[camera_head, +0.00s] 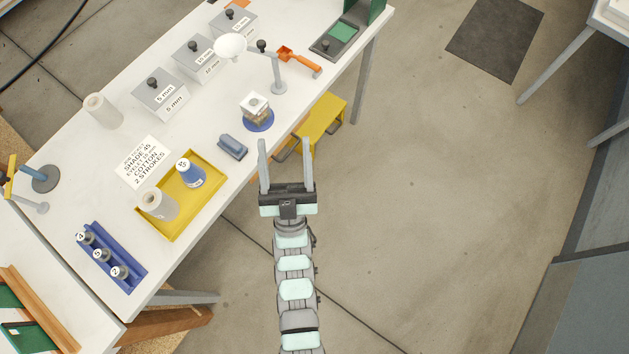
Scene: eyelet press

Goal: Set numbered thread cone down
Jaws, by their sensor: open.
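A blue thread cone (191,173) with a round number label on top stands upright in the yellow tray (205,204). The number on its label is too small to read surely. A pale grey cone or roll (159,204) also stands in this tray, nearer its front left end. My gripper (285,146) is open and empty. Its two fingers point toward the table's right edge, to the right of the tray and apart from both cones.
A white card (144,161) with printed text lies behind the tray. A blue rack (111,258) holds several numbered items at front left. A blue block (232,147), a round blue pad (258,122) with a small stack and a lamp (278,84) stand near the right edge.

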